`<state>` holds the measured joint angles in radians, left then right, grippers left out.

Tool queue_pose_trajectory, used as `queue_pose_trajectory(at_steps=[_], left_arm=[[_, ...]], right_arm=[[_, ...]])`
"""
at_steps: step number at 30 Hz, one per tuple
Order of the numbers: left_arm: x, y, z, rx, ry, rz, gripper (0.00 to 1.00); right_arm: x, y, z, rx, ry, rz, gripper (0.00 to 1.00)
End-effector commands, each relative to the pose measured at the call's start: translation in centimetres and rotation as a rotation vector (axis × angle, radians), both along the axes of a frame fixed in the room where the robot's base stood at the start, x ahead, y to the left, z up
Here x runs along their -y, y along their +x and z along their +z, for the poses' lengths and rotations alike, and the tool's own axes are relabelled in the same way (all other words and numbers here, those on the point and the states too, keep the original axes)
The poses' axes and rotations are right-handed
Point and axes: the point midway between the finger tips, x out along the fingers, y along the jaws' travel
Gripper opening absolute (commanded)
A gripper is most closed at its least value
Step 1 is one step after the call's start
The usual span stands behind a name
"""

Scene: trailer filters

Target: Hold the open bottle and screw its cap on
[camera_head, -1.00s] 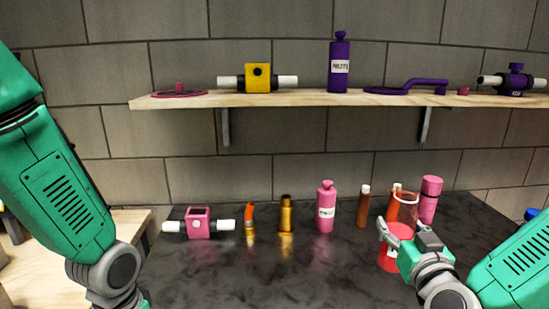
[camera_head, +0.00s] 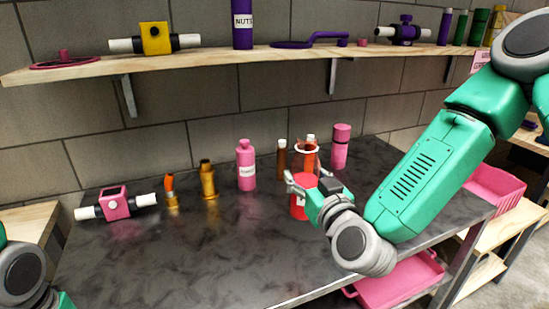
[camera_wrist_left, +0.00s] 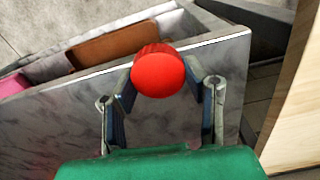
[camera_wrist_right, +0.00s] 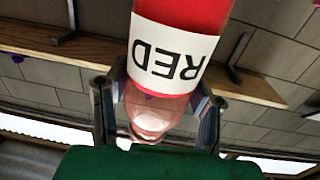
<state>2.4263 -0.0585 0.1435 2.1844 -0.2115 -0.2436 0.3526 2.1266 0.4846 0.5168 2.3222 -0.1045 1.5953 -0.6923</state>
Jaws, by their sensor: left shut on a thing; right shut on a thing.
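My right gripper (camera_head: 308,187) is shut on a red bottle (camera_head: 305,162) above the right part of the dark table. The bottle is upright, with a see-through upper part and a pale rim showing no cap. In the right wrist view the bottle (camera_wrist_right: 180,18) carries a white label reading RED and sits between the fingers. My left gripper (camera_wrist_left: 160,88) is shut on a round red cap (camera_wrist_left: 158,72), held at its fingertips. In the head view only part of my left arm shows at the lower left; that gripper is out of frame.
The dark marbled table (camera_head: 215,255) is clear in front. A wooden shelf (camera_head: 215,60) hangs above. Pink bins (camera_head: 405,280) sit below right.

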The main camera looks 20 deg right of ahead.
Motion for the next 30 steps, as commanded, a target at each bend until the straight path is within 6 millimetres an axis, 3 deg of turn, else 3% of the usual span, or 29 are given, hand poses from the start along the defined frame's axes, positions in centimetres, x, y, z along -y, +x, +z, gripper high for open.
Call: queue_pose_trajectory(at_steps=[5, 21, 30], left_arm=[[0.0, 0.0, 0.0, 0.000, 0.000, 0.000, 0.17], [0.0, 0.0, 0.0, 0.000, 0.000, 0.000, 0.17], [0.0, 0.0, 0.0, 0.000, 0.000, -0.001, 0.17]], right_arm=[[-2.6, -0.8, -1.4, -0.001, -0.003, 0.134, 0.00], [-15.1, -4.8, -8.1, 0.000, -0.003, 0.804, 0.00], [-19.5, -6.2, -10.3, 0.001, -0.001, 1.039, 0.00]])
